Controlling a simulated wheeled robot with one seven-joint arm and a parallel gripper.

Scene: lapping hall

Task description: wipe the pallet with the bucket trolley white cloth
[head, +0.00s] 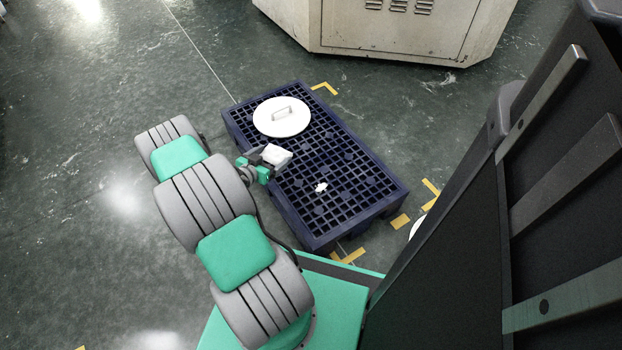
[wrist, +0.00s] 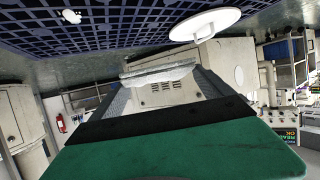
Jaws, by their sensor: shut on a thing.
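The dark blue grid-topped pallet (head: 300,222) lies on the floor in the middle of the head view. It also fills the top of the wrist view (wrist: 120,28). My gripper (head: 268,158) is over the pallet's left long side, shut on the white cloth (head: 277,155). The cloth shows as a pale folded pad between the fingers in the wrist view (wrist: 158,76). Whether it touches the pallet I cannot tell. A small white patch (head: 321,187) is on the pallet's top, right of and nearer than the cloth.
A round white lid-like disc (head: 281,117) with a handle sits on the pallet's far end. A beige machine cabinet (head: 390,35) stands behind. Yellow floor marks (head: 400,221) surround the pallet. Dark panels (head: 450,230) rise at the right. The floor at left is clear.

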